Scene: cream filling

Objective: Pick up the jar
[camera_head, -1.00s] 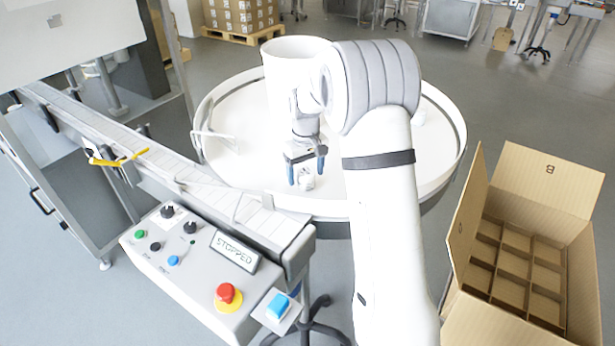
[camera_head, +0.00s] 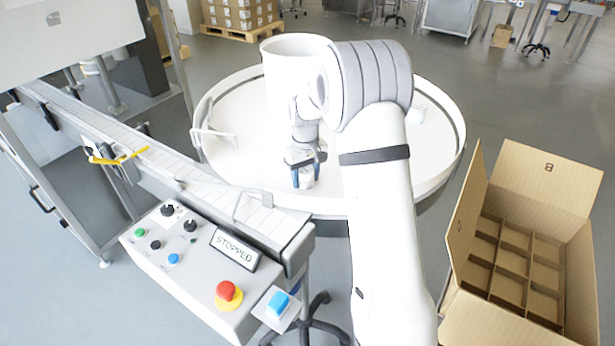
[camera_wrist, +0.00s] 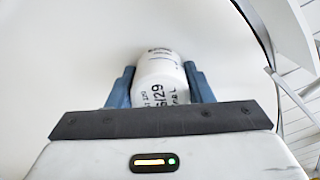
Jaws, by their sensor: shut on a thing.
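A small white jar with black print on its side stands on the white round table (camera_head: 240,165), near its front edge. In the head view the jar (camera_head: 306,182) sits low between the fingers; in the wrist view the jar (camera_wrist: 160,82) shows between the two blue fingers. My gripper (camera_head: 307,178) is shut on the jar, one finger on each side. It also shows in the wrist view (camera_wrist: 160,86). Whether the jar's base touches the table cannot be told.
A large white cylinder (camera_head: 283,60) rises behind my gripper. A conveyor (camera_head: 150,155) and a control panel (camera_head: 190,250) reading STOPPED lie left. An open box with empty compartments (camera_head: 580,265) stands right.

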